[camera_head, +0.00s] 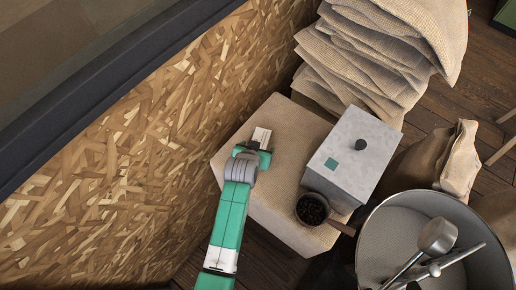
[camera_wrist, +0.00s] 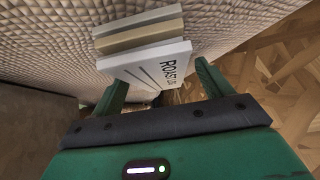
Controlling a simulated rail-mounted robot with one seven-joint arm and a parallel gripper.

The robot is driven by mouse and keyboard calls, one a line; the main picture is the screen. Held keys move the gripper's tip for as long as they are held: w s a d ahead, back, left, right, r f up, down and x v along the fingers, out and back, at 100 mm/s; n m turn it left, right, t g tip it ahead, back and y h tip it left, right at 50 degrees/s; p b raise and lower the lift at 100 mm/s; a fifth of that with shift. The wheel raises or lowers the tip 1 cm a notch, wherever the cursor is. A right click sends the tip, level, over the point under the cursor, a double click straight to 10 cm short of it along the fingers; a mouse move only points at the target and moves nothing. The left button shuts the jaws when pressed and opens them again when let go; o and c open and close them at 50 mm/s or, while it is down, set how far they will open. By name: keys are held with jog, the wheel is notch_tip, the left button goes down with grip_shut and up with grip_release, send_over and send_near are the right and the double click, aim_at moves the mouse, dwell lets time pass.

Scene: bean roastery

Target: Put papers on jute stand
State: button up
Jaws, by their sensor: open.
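The papers (camera_wrist: 150,62) are a small stack of white and tan layers with "ROAST LO…" lettering on the near white face. In the head view the papers (camera_head: 261,136) show as a small pale block at the upper left part of the jute stand (camera_head: 287,225), a beige woven block. My gripper (camera_wrist: 160,78) is open, with one green finger on each side of the papers' near end. In the head view my gripper (camera_head: 254,151) is over the stand. The papers appear to lie on the woven top (camera_wrist: 235,18); any small gap is hidden.
A grey box with a dark knob (camera_head: 352,155) stands on the right of the stand. A dark scoop of beans (camera_head: 312,208) lies near its front edge. Stacked sacks (camera_head: 370,50) rise behind, a metal bin (camera_head: 395,235) is at right, and a chipboard wall (camera_head: 130,150) is at left.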

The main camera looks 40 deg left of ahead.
jog(key=c, duration=1.2)
